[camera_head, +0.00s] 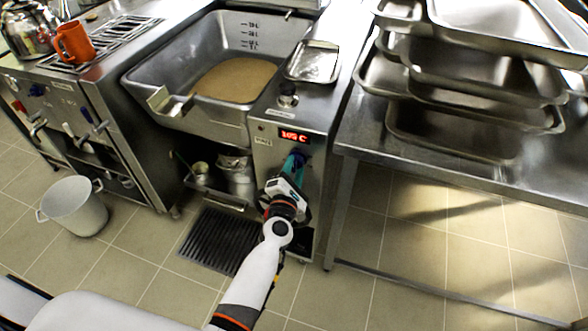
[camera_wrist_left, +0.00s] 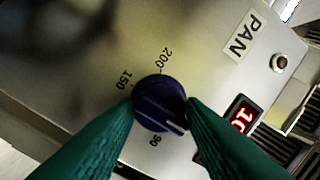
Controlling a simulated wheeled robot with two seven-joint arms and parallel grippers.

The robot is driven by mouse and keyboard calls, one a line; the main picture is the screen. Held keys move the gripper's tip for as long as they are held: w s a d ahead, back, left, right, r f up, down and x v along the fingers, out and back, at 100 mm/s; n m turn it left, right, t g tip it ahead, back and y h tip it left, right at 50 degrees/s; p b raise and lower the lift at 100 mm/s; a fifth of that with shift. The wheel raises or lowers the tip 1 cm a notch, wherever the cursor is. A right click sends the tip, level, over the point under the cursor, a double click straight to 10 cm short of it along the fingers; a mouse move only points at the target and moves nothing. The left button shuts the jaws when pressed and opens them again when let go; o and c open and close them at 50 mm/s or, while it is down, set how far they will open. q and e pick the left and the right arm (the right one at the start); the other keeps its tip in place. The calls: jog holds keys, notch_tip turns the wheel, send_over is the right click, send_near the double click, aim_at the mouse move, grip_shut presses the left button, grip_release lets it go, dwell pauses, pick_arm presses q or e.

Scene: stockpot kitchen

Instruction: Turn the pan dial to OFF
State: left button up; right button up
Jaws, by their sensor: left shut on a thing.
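The pan dial (camera_wrist_left: 155,98) is a round dark blue knob on the steel panel under a PAN label (camera_wrist_left: 239,37). Its white pointer mark faces the lower right in the left wrist view, near the right finger and to the right of the 90 mark. The 150 and 200 marks show above it; no OFF mark is visible. My left gripper (camera_wrist_left: 161,108) is shut on the dial, one green finger on each side. In the head view my left gripper (camera_head: 298,162) reaches the panel front and mostly hides the dial. My right gripper is not in view.
A lit red display (camera_head: 293,136) sits just above the dial. The tilting pan (camera_head: 150,75) holds brown contents at the left. A steel table (camera_head: 440,165) with stacked trays stands at the right.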

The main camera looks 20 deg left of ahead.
pick_arm(q)
jog(key=shift+f, duration=0.1)
dwell(0.3)
jog(key=o, duration=1)
jog(key=s, duration=0.8)
jog(key=s+d, duration=0.1)
jog(key=s, duration=0.3)
jog(key=shift+b, duration=0.4)
jog(key=shift+d, duration=0.1)
